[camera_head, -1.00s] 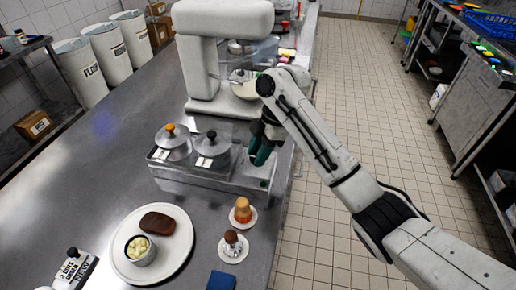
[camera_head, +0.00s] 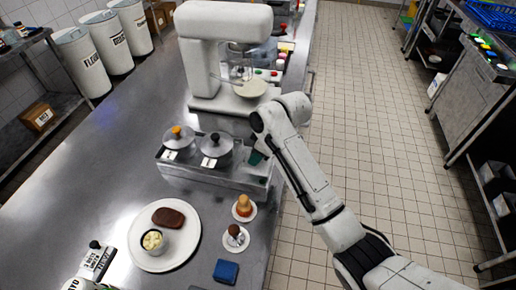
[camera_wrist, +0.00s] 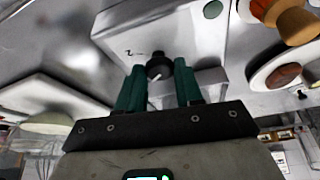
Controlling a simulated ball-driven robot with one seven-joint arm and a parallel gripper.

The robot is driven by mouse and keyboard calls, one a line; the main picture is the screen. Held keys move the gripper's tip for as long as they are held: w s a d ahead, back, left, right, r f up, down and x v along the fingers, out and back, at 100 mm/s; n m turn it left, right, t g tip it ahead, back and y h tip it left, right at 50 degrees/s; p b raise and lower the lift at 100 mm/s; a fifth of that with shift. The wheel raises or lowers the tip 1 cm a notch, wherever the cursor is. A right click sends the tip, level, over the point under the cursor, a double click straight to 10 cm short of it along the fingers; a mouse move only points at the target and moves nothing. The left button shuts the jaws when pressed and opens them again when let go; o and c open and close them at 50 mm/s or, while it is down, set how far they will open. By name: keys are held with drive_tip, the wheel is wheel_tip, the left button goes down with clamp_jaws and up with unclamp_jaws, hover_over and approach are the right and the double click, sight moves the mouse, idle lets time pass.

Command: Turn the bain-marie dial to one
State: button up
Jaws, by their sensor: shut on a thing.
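The bain-marie (camera_head: 212,179) is a steel box on the counter with two lidded pots (camera_head: 179,139), one with an orange knob and one with a black knob. Its dial (camera_wrist: 158,69) is a small dark knob with a light pointer line, seen in the wrist view. A numeral that looks like a 2 stands on the panel to its left. My gripper (camera_wrist: 160,72) has its two green fingers on either side of the dial, shut on it. In the head view my gripper (camera_head: 257,157) is at the right end of the bain-marie, mostly hidden by my arm, and the dial is hidden.
A white mixer (camera_head: 205,65) stands behind. In front are a white plate (camera_head: 185,250) with brown food and a small cup, two small saucers (camera_head: 234,247) with wooden-topped items, and a blue block (camera_head: 225,271). The tiled aisle at right is clear.

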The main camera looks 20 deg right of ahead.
drive_tip(key=shift+m, duration=0.6)
drive_tip(key=shift+r, duration=0.1)
drive_tip(key=o, duration=1)
drive_tip(key=shift+o, duration=0.2)
drive_tip(key=b+v, duration=0.1)
drive_tip(key=v, duration=0.9)
drive_tip(key=shift+s+r, duration=0.25)
drive_tip(key=shift+r, duration=0.1)
drive_tip(key=shift+a, duration=0.1)
